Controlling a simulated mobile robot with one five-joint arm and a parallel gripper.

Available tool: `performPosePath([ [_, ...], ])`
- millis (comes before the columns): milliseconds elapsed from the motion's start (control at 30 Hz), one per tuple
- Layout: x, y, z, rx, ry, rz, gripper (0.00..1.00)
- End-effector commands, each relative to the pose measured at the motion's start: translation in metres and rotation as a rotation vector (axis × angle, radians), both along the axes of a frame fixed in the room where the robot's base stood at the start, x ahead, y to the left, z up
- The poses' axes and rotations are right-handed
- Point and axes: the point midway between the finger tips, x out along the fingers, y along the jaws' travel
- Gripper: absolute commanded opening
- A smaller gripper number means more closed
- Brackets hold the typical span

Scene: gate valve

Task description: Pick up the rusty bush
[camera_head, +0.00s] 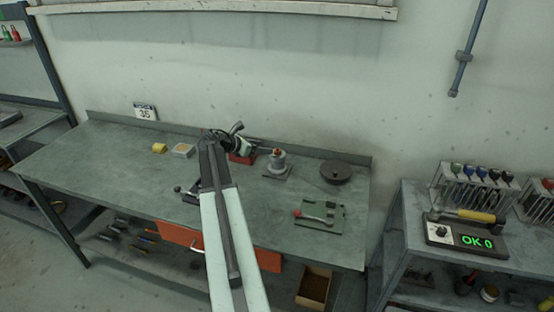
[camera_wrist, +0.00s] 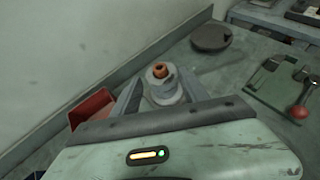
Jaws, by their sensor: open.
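The rusty bush (camera_wrist: 160,71) is a small orange-brown ring on top of a pale grey valve body (camera_wrist: 163,88). In the head view the bush (camera_head: 277,152) shows as a small reddish spot on the valve body (camera_head: 277,164), which stands on the bench. In the wrist view my gripper (camera_wrist: 160,84) is open, with one finger on each side of the valve in the picture. The bush shows between the fingers, and nothing is held. Its exact distance from the fingers is hard to tell.
A red bin (camera_wrist: 92,108) is left of the valve. A dark round handwheel (camera_head: 336,172) lies to the right, and a green plate with a red-knobbed lever (camera_head: 318,213) lies in front. A small yellow object (camera_head: 159,148) and a tray (camera_head: 183,151) sit further left.

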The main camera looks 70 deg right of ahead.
Motion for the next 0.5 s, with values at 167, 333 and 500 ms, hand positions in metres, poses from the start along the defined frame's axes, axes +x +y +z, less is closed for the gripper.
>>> performPosePath([
  [167, -0.006, -0.011, -0.010, 0.000, -0.003, -0.001, 0.52],
  [333, -0.010, -0.019, -0.014, 0.001, -0.004, -0.001, 0.52],
  [500, -0.016, -0.031, -0.027, 0.001, -0.005, -0.001, 0.52],
])
